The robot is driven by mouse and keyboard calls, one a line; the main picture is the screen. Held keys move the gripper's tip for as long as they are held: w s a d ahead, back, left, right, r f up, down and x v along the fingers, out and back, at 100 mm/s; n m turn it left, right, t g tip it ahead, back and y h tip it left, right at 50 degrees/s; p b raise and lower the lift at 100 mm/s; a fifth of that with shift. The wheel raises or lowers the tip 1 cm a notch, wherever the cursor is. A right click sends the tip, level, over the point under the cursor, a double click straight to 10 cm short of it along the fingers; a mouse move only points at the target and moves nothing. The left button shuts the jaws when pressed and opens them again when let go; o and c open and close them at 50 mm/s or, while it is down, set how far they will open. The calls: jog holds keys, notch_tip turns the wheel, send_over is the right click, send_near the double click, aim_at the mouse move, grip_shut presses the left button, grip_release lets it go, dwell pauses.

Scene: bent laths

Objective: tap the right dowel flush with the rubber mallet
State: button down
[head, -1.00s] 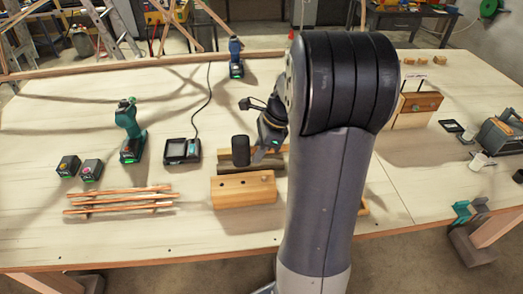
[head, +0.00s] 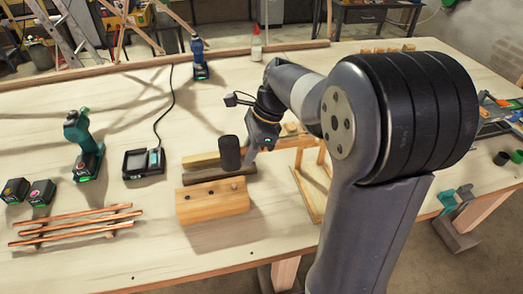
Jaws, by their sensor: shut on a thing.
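The rubber mallet shows as a black cylindrical head (head: 229,153), upright, behind and in line with the right end of a light wooden block (head: 200,205). My gripper (head: 258,142) is at the right of the head, shut on the mallet; the handle is mostly hidden by the gripper.
Copper-coloured rods (head: 75,224), a charger (head: 144,163) and a green drill (head: 86,145) are to the left. The bench front is clear.

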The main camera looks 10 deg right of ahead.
notch_tip(320, 180, down, 4)
jog(key=b, duration=0.4)
jog(key=shift+f+b, duration=0.2)
jog(key=shift+b, duration=0.15)
notch_tip(320, 180, down, 5)
jog(key=b, duration=0.3)
notch_tip(320, 180, up, 5)
jog(key=p, duration=0.5)
jog(key=shift+p, duration=0.35)
jog(key=shift+r, duration=0.15)
notch_tip(320, 180, up, 4)
jog(key=p, duration=0.4)
